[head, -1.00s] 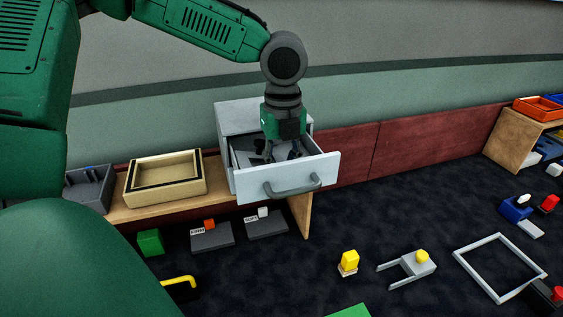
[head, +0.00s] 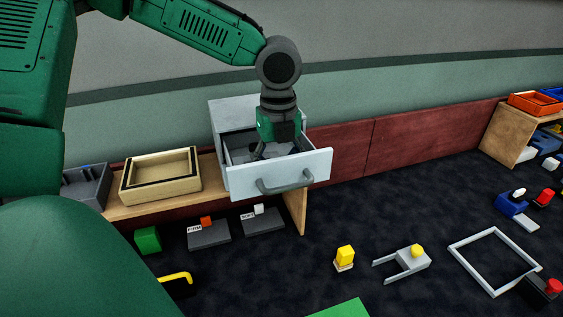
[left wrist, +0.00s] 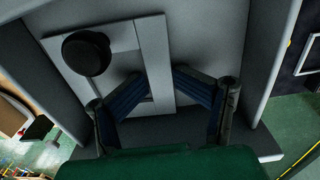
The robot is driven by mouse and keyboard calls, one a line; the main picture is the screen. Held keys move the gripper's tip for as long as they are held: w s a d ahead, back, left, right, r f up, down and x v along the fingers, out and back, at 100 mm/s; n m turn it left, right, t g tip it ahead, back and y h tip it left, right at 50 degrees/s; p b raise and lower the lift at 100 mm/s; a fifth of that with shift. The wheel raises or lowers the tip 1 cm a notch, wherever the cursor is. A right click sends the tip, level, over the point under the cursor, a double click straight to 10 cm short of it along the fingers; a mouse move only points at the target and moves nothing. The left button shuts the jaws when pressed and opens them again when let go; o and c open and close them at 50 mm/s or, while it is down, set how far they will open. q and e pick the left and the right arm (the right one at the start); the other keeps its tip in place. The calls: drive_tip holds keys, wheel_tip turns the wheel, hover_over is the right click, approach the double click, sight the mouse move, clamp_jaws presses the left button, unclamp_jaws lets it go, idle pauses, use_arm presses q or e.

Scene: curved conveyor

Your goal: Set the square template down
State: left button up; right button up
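The square template (left wrist: 155,55) is a pale grey flat frame with a round black knob (left wrist: 87,52) near one corner. In the left wrist view it is inside the open grey drawer (head: 290,175). I cannot tell whether the template touches the drawer floor. My right gripper is not in view.
The drawer cabinet (head: 231,115) stands on a wooden shelf beside a beige tray (head: 128,185) and a grey bin (head: 88,188). A large pale square frame (head: 470,270), yellow-topped pieces and small blocks lie on the dark surface. The drawer walls closely surround the gripper.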

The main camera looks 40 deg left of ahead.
use_arm(q)
drive_tip(key=shift+a, duration=0.2)
drive_tip(key=shift+r, duration=0.3)
wheel_tip(320, 180, up, 13)
drive_tip(key=shift+p, duration=0.35)
drive_tip(key=shift+w+f, duration=0.1)
drive_tip(key=shift+f, duration=0.05)
